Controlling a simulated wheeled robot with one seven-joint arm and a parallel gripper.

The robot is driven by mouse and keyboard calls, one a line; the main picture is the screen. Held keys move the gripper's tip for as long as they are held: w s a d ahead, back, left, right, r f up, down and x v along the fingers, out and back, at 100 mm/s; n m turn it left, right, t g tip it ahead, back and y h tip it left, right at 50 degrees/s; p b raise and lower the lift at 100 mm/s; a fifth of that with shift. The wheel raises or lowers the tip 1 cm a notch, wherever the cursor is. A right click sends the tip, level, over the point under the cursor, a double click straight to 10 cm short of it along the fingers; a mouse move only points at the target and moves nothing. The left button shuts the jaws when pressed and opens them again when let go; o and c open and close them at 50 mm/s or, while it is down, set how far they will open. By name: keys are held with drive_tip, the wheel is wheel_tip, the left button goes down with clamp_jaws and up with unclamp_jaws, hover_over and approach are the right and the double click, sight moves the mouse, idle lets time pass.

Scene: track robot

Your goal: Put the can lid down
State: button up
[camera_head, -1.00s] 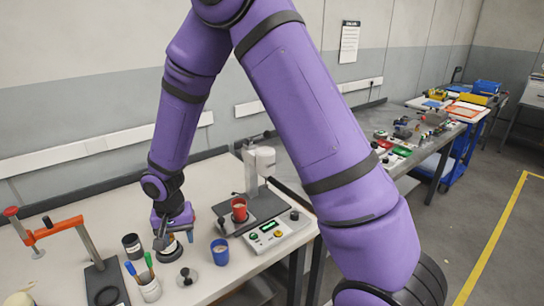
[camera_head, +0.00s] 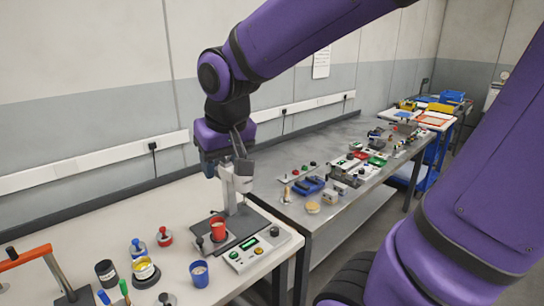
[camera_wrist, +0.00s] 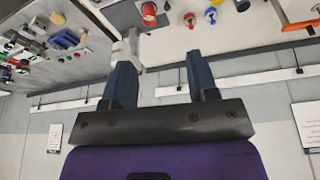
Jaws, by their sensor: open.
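My gripper (camera_head: 226,168) is open and empty, raised above the back of the bench near the grey stand. In the wrist view its two blue fingers (camera_wrist: 163,82) are wide apart with nothing between them. A small can (camera_head: 145,270) with a yellowish top sits on a dark round base at the bench's front left, well away from my gripper. I cannot tell for certain which piece is the can lid. A grey disc with a knob (camera_head: 168,299) lies in front of the can, partly cut off by the frame edge.
A red knobbed piece (camera_head: 164,237) and a blue one (camera_head: 138,247) stand behind the can. The grey stand (camera_head: 232,190) is close below my gripper.

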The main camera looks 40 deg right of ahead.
drive_tip(key=s+d+r+n+t, duration=0.1)
drive_tip(key=s+r, duration=0.3)
drive_tip(key=s, duration=0.7)
drive_tip(key=shift+d+n+y, duration=0.3)
drive_tip(key=shift+d, duration=0.5)
